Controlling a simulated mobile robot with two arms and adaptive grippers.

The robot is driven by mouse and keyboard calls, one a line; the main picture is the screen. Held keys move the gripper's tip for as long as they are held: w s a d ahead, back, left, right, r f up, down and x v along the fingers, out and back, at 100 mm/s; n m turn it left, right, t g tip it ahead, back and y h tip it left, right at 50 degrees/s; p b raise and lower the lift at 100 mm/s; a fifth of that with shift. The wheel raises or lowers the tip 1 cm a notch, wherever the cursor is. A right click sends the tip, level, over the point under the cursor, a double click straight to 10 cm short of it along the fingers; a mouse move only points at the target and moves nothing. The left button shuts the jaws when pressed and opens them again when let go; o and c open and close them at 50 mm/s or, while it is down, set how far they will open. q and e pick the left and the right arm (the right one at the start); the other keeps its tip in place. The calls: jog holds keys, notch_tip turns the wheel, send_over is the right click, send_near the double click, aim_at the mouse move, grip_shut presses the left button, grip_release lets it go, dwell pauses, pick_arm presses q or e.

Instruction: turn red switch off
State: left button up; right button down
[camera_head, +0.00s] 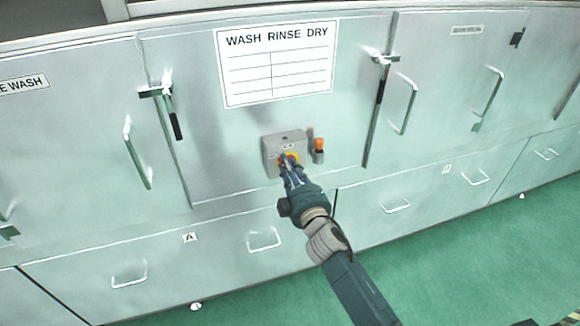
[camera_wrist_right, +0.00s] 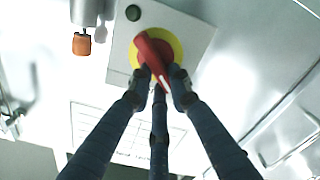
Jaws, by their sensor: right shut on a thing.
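The red switch (camera_wrist_right: 152,50) is a red rotary handle on a round yellow plate, mounted on a grey box (camera_head: 270,145) on the metal cabinet front. In the right wrist view the handle lies tilted between the fingers, with a white mark near its end. My right gripper (camera_wrist_right: 160,84) is shut on the red handle, with fingers on both sides of it. In the head view my right gripper (camera_head: 288,163) reaches the box from below and hides most of the switch. Only some yellow and red shows around the fingers. My left gripper is not in view.
An orange-tipped fitting (camera_head: 319,145) sticks out just right of the box. A "WASH RINSE DRY" sign (camera_head: 277,63) is above. Door latches (camera_head: 163,95) and handles (camera_head: 404,104) protrude on both sides. The green floor (camera_head: 470,245) is clear at lower right.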

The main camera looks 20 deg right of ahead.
jog(key=shift+a+f+n+b, duration=0.15)
jog(key=shift+f+n+b, duration=0.1)
jog(key=shift+n, duration=1.15)
jog(key=shift+a+f+n+b, duration=0.15)
jog(key=shift+f+n, duration=0.05)
jog(key=shift+n, duration=1.2)
jog(key=shift+a+f+n+b, duration=0.15)
jog(key=shift+f+n+b, duration=0.1)
jog(key=shift+n, duration=1.15)
jog(key=c, duration=1.6)
grip_release()
jog(key=shift+s, duration=0.1)
jog(key=s, duration=1.2)
jog(key=shift+d, duration=0.2)
jog(key=shift+w, duration=0.1)
